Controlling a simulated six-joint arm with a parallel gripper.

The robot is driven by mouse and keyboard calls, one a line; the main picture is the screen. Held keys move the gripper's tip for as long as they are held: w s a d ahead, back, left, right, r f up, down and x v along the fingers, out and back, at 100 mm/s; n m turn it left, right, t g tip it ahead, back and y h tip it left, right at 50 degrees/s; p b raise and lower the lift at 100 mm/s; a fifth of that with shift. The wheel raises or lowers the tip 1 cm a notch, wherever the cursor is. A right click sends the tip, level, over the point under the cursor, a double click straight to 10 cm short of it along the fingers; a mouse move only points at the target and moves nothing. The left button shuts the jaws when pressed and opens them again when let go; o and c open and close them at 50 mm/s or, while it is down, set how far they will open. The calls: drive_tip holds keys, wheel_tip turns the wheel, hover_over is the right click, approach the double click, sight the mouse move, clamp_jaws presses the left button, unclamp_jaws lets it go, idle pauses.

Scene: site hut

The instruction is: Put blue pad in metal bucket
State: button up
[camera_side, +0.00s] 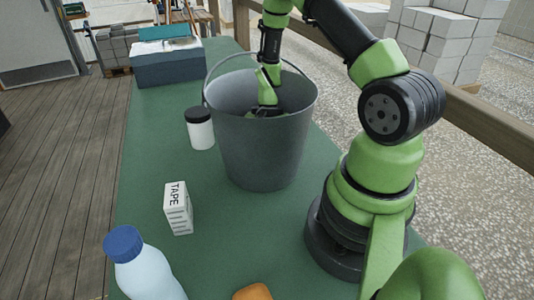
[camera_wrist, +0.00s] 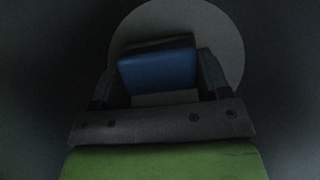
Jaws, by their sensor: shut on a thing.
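The metal bucket (camera_side: 262,150) stands upright on the green table, grey with a wire handle. My gripper reaches down into its mouth in the side view, and its fingertips are hidden there by the front wall. In the dark wrist view my gripper (camera_wrist: 158,82) is shut on the blue pad (camera_wrist: 158,70), which sits between the two fingers. The round pale bucket floor (camera_wrist: 222,45) shows beyond the pad. I cannot tell whether the pad touches the floor. The pad is hidden in the side view.
A white jar with a black lid (camera_side: 200,128) stands close left of the bucket. A tape box (camera_side: 178,208), a blue-capped bottle (camera_side: 145,265) and an orange thing (camera_side: 252,292) are nearer the front. A blue-grey box (camera_side: 168,62) is at the back left. Green table (camera_side: 150,150) is clear between.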

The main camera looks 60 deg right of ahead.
drive_tip(key=shift+f, duration=0.1)
drive_tip(key=o, duration=1)
wheel_tip(320, 180, up, 18)
drive_tip(key=w+n+t+h, duration=0.1)
drive_tip(key=w+n+t, duration=0.1)
drive_tip(key=shift+s+a+r+n+t+h, duration=0.15)
drive_tip(key=shift+s+a+r+n+t, duration=1.05)
drive_tip(key=shift+s+a+r, duration=0.7)
drive_tip(key=shift+s+a+r+n+t+h, duration=0.2)
drive_tip(key=shift+s+a+r+n+t, duration=1.1)
drive_tip(key=shift+a, duration=0.95)
drive_tip(key=shift+s+a+r+n+t+h, duration=0.15)
drive_tip(key=shift+s+a+r+n+t, duration=0.75)
drive_tip(key=shift+s+a+r+n, duration=0.85)
